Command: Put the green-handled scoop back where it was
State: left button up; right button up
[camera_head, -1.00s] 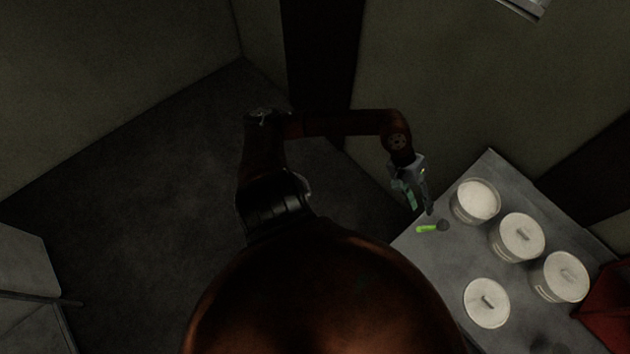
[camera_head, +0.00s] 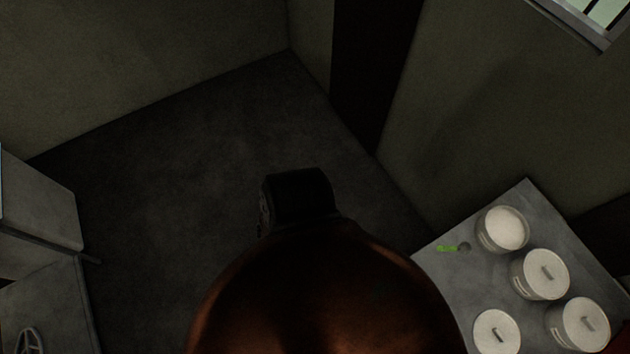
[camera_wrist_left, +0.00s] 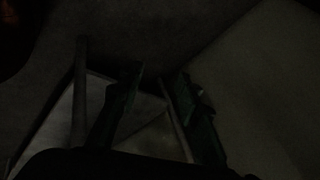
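The green-handled scoop (camera_head: 447,248) lies on the grey table (camera_head: 450,277) near its left edge. The scoop lies just left of a round tub (camera_head: 501,230) filled with white material. No gripper touches the scoop. My left gripper (camera_wrist_left: 160,100) shows only in the dark left wrist view, where its two fingers stand apart with nothing visible between them. My right gripper is in neither view.
Lidded tubs (camera_head: 540,274) (camera_head: 579,325) (camera_head: 496,333) stand on the table to the right of and below the scoop. A wall rises behind the table. Grey cabinets (camera_head: 38,208) stand at the left, with open dark floor (camera_head: 190,190) between.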

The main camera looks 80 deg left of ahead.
pick_arm(q)
jog(key=s+d+f+n+g, duration=0.1)
jog(key=s+d+f+n, duration=0.1)
jog(key=s, duration=0.5)
jog(key=s+d+f+n+g, duration=0.2)
jog(key=s+d+f+n, duration=0.1)
jog(key=s, duration=0.4)
jog(key=s+d+f+n+g, duration=0.2)
jog(key=s, duration=0.5)
jog(key=shift+s+d+f+n, duration=0.2)
jog(key=shift+s+f+n, duration=0.1)
jog(key=shift+f, duration=0.1)
